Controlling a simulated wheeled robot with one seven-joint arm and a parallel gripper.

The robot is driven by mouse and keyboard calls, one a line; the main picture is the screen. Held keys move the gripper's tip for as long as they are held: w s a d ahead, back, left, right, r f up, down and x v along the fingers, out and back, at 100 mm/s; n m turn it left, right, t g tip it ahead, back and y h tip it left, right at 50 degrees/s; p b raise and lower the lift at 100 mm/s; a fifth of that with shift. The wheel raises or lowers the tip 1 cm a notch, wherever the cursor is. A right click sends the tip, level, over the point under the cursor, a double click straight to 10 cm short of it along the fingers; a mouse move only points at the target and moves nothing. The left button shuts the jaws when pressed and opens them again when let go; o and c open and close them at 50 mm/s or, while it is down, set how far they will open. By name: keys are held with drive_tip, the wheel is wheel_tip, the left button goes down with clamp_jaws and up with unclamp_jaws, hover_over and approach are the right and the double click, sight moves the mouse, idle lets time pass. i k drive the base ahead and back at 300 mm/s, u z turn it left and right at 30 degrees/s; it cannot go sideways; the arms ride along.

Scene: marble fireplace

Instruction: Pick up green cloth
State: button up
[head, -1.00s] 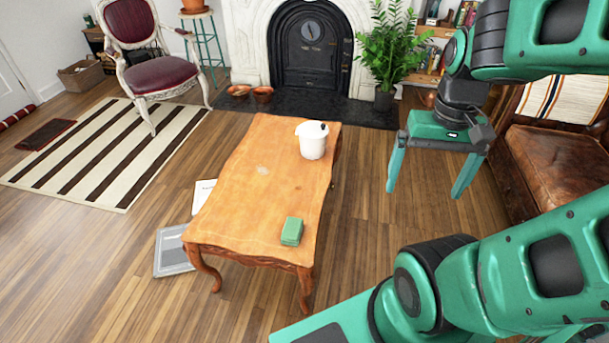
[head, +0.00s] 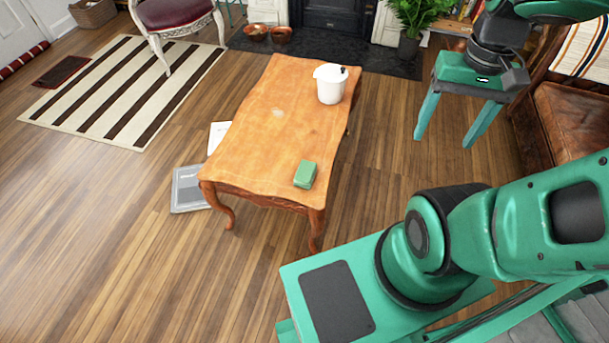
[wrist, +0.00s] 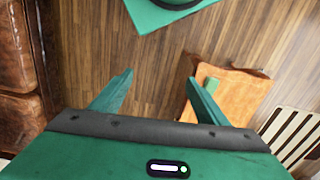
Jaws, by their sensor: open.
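The green cloth (head: 305,174) is a small folded block lying near the front right corner of the wooden coffee table (head: 262,130). My gripper (head: 442,140) is open and empty, in the air to the right of the table and well apart from the cloth. In the wrist view my gripper (wrist: 160,80) has its two fingers spread over bare floor. The cloth also shows in the wrist view (wrist: 213,85), beside the right finger and partly hidden by it, on the table (wrist: 250,92).
A white pot (head: 331,86) stands at the table's far right. A brown leather sofa (head: 570,120) is at the right. A grey flat box (head: 188,189) lies on the floor left of the table. A striped rug (head: 110,95) lies further left. Floor in front is clear.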

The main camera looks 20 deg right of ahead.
sight(303, 178)
drive_tip(key=z, duration=0.05)
drive_tip(key=k, duration=1)
drive_tip(key=z, duration=1.2)
drive_tip(key=i, duration=2.15)
drive_tip(key=u, duration=1.9)
